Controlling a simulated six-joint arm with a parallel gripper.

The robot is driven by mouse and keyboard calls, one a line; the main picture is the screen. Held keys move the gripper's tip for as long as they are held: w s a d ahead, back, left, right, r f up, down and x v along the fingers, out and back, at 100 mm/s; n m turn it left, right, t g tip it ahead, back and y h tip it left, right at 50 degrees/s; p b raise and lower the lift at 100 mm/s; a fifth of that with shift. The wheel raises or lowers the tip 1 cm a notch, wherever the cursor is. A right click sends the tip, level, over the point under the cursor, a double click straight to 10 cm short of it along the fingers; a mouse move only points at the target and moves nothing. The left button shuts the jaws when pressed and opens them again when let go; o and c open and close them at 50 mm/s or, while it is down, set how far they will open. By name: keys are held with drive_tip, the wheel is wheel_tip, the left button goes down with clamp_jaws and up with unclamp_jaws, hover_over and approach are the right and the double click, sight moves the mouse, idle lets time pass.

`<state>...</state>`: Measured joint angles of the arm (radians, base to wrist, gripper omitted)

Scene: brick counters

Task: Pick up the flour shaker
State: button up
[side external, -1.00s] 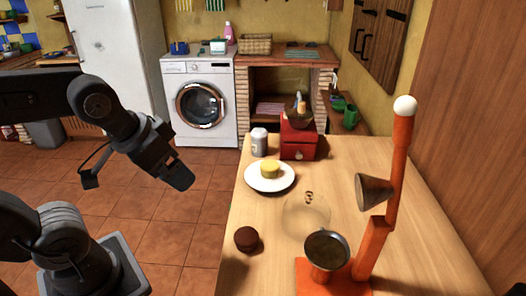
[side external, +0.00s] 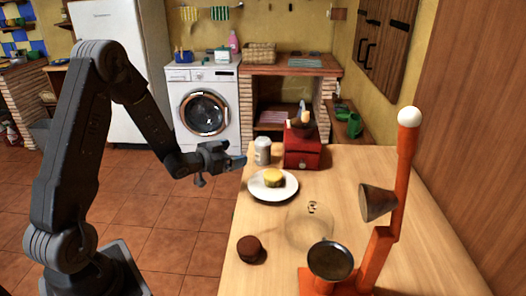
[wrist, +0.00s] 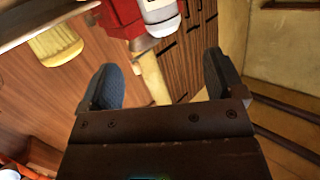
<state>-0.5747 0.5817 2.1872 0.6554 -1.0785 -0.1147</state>
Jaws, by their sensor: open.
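The flour shaker appears to be the small pale grey-white canister (side external: 263,152) standing upright at the far left of the wooden counter. It also shows in the wrist view (wrist: 160,14) at the top edge, partly cut off. My gripper (side external: 240,162) is at the counter's left edge, just left of the canister and apart from it. In the wrist view my gripper (wrist: 164,78) has its two dark fingers spread wide, with nothing held between them.
A red box-shaped grinder (side external: 302,153) stands right beside the canister. A white plate (side external: 256,189) with a yellow cake is just in front. A brown round item (side external: 250,248), a clear glass bowl (side external: 309,226) and an orange stand (side external: 377,255) are nearer.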

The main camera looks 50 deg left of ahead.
sight(256, 151)
wheel_tip(256, 151, down, 4)
drive_tip(key=s+a+t+h, duration=0.1)
drive_tip(key=s+t+h, duration=0.1)
drive_tip(key=w, duration=1.3)
drive_tip(key=shift+w+d, duration=0.4)
drive_tip(key=shift+c, duration=0.3)
drive_tip(key=shift+r, duration=0.1)
drive_tip(key=c, duration=1)
